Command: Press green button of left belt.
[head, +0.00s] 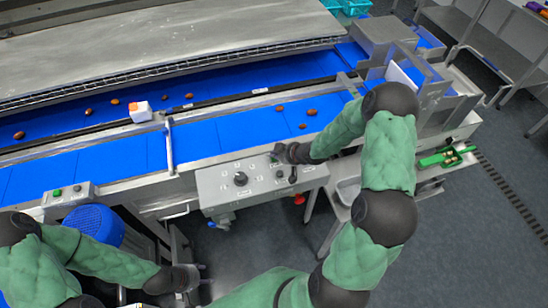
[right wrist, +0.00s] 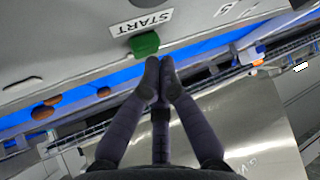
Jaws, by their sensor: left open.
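A grey control panel (head: 222,185) with a black knob stands at the front of the belts. Its green button (right wrist: 145,43), labelled START, shows in the right wrist view. My right gripper (right wrist: 159,66) is shut and empty, its fingertips together just below the green button; I cannot tell whether they touch it. In the head view the right gripper (head: 281,153) is at the panel's top edge. A small control box (head: 70,195) at the left has a green button (head: 57,192) and a second button. My left gripper (head: 203,277) is open, low in front of the machine, away from both.
Blue belts (head: 100,165) with several brown dates run across the machine. A white and orange block (head: 140,111) sits beside the belt. A red knob (head: 299,199) is under the panel. A blue motor (head: 94,224) is near my left arm. A green tray (head: 446,158) lies at the right.

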